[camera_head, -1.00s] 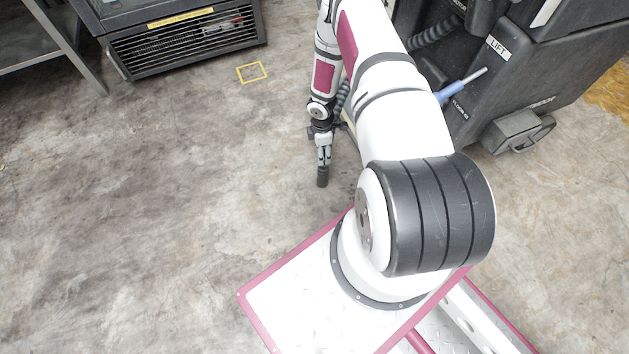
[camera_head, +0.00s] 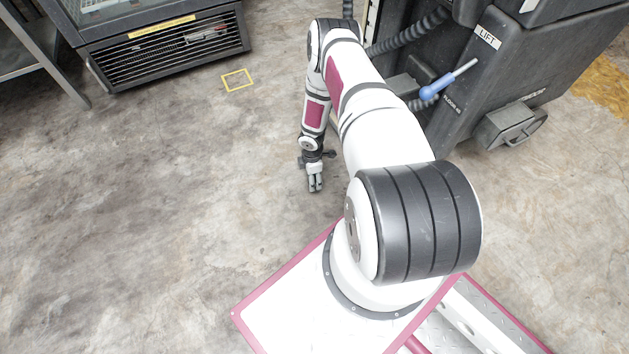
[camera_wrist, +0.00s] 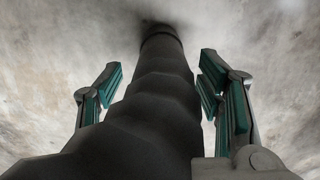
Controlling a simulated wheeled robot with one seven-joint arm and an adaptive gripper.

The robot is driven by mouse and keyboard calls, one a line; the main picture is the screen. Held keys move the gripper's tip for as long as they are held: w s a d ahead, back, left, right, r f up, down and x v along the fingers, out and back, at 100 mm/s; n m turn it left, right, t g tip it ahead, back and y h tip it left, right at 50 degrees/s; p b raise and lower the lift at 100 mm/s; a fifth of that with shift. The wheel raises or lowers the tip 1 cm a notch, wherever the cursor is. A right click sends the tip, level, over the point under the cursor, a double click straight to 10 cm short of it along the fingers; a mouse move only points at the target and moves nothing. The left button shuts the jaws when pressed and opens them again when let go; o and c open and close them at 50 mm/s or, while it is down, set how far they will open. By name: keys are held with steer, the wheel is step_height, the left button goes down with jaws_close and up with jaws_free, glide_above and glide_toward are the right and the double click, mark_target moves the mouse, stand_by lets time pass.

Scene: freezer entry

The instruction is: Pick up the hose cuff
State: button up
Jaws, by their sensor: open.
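The hose cuff (camera_wrist: 160,45) is the dark, smooth-looking end of a black ribbed hose (camera_wrist: 150,110) in the wrist view. The hose runs from the lower left up the middle, with its far end over the floor. My gripper (camera_wrist: 160,80) is open, its teal-padded fingers on either side of the hose. A gap shows beside the right finger; I cannot tell whether either finger touches. In the head view my gripper (camera_head: 315,183) points down over the floor left of the dark machine. The cuff cannot be made out there.
The dark machine (camera_head: 470,110) with a LIFT label and a blue-handled tool (camera_head: 440,85) stands to the right. A ribbed hose (camera_head: 410,35) comes off it. A glass-front cooler (camera_head: 165,45) and a metal table (camera_head: 40,55) stand at the back left. The floor on the left is clear.

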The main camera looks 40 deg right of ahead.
steer(key=f, duration=0.1)
steer(key=f+b, duration=0.1)
steer(key=f, duration=0.1)
steer(key=f+b, duration=0.1)
steer(key=shift+s+d+f, duration=0.25)
steer(key=shift+d+f, duration=0.05)
steer(key=shift+d, duration=0.05)
steer(key=c, duration=1.2)
steer(key=shift+r, duration=0.15)
steer(key=shift+c, duration=0.2)
